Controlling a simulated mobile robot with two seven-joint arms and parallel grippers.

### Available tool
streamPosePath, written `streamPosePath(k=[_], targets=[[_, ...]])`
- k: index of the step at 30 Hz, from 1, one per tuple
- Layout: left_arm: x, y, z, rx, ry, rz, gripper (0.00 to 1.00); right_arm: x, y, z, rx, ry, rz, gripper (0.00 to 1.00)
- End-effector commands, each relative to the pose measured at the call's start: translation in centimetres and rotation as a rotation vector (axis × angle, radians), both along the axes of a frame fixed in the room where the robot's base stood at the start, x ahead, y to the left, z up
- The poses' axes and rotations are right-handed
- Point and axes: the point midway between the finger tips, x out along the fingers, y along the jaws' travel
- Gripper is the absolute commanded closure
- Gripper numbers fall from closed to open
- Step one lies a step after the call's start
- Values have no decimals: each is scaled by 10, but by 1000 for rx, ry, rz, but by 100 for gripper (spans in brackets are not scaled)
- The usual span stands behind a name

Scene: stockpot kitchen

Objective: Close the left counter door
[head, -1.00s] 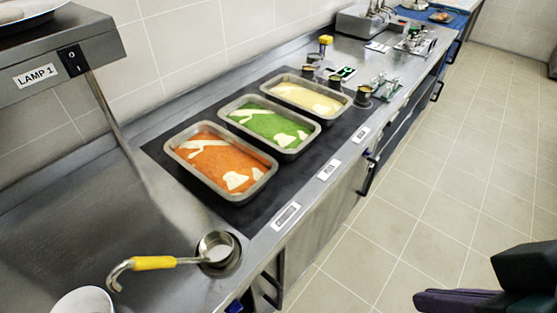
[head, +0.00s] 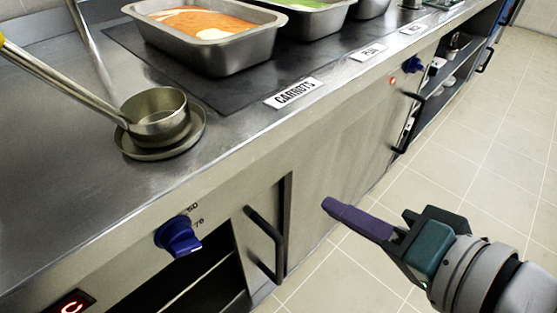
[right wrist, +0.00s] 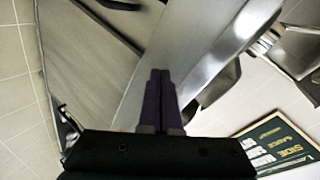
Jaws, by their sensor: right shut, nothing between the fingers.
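The left counter door (head: 262,212) is a steel panel with a black bar handle (head: 264,243) at the bottom of the head view. A dark open compartment (head: 190,285) with a shelf shows to the left of the panel, so the door stands at least partly open. My right gripper (head: 328,204) is shut and empty, with purple fingers. It is to the right of the handle, apart from it in the picture, in front of the counter. Its shut fingers also show in the right wrist view (right wrist: 160,74). My left gripper is not in view.
Above the door are a blue knob (head: 178,236) and a ladle (head: 157,118) on the counter top. A pan of orange food (head: 215,45) stands behind. Another black handle (head: 408,124) is farther along the front. Open tiled floor (head: 450,165) lies right.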

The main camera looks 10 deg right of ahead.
Motion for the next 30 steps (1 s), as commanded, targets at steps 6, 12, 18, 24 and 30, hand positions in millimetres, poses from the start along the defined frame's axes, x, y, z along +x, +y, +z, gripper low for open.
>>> streamPosePath(k=[6, 12, 18, 24, 30], targets=[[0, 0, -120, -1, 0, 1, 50, 13, -7, -114, 257, -45, -70, 100], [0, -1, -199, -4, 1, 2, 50, 22, -22, -183, 492, -79, -114, 100], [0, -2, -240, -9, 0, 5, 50, 24, -35, -215, 645, -99, -130, 100], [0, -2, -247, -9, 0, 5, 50, 29, -36, -217, 691, -107, -131, 100], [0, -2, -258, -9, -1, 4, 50, 55, -22, -219, 693, -110, -131, 100]])
